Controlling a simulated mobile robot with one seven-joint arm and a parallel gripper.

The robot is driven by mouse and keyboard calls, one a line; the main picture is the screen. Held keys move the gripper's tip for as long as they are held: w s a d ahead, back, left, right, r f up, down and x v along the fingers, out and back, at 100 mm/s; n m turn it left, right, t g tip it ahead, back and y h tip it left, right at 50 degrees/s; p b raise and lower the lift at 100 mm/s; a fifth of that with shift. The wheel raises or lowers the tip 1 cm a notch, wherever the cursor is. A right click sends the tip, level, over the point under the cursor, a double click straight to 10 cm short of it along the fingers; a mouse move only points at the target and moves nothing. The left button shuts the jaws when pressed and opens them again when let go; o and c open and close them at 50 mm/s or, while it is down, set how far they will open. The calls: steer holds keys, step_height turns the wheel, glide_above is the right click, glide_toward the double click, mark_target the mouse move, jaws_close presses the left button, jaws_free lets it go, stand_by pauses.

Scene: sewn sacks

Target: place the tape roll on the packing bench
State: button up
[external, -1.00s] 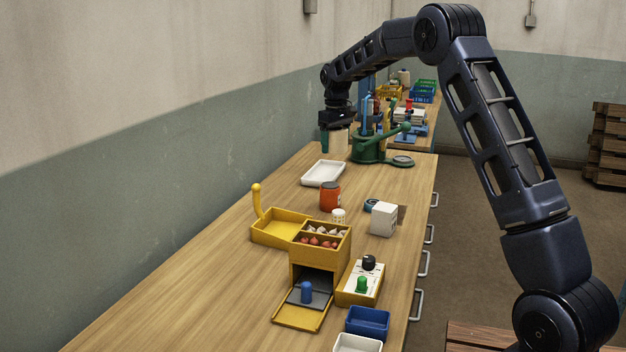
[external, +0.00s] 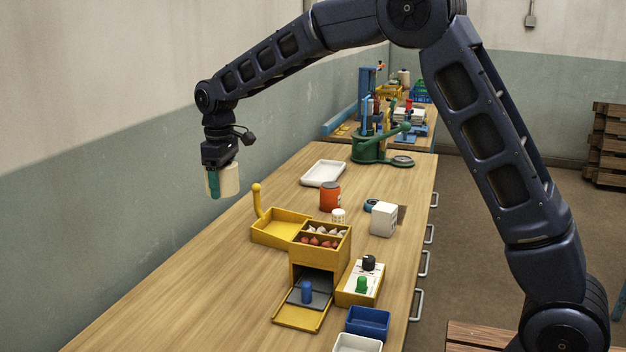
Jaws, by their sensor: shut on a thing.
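My gripper (external: 220,168) is at the left of the view, pointing down, shut on a cream roll (external: 231,181) that I take to be the tape roll. A teal part shows at the roll's left side; I cannot tell if it is a finger or part of the roll. The roll is held in the air, by the picture near the wall side of the long wooden bench (external: 190,275). A second bench (external: 345,134) stands behind it. The view does not make clear which is the packing bench.
On the near bench stand a yellow tray (external: 275,228), a yellow dispenser (external: 318,262), an orange jar (external: 330,197), a white box (external: 383,219), a white tray (external: 323,173), a green hand press (external: 372,149) and a blue bin (external: 368,322). The bench's left side is bare.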

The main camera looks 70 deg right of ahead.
steer(key=a+n, duration=0.3)
steer(key=a, duration=1.3)
steer(key=n, duration=0.2)
glide_above(175, 339)
step_height(175, 339, down, 20)
steer(key=shift+f, duration=0.1)
steer(key=shift+f, duration=0.1)
steer(key=o, duration=1)
steer(key=shift+o, duration=0.2)
